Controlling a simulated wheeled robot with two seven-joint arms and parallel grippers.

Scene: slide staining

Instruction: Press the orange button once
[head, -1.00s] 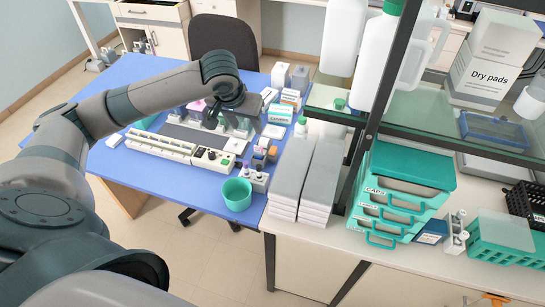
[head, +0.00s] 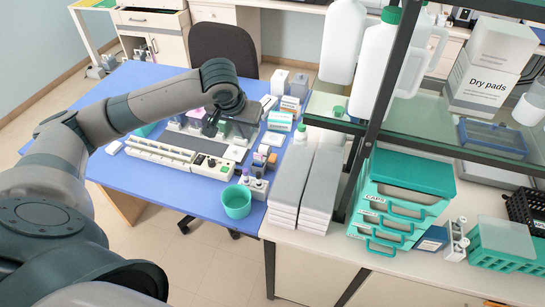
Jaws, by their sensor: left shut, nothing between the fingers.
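The long white staining device (head: 160,152) lies on the blue table, with a small control panel (head: 212,166) at its right end. The panel carries a dark knob and small buttons; they are too small to tell for sure which is orange. My left arm reaches in from the left over the table. My left gripper (head: 210,129) points down behind the panel, among the staining jars, shut and empty. It appears apart from the panel, and its fingertips are dark and hard to make out. My right gripper is out of view.
A teal cup (head: 237,202) stands at the table's front edge, beside a small rack of bottles (head: 255,184). Stacked grey-topped boxes (head: 304,185), teal drawers (head: 400,200) and a glass shelf (head: 450,142) crowd the right side.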

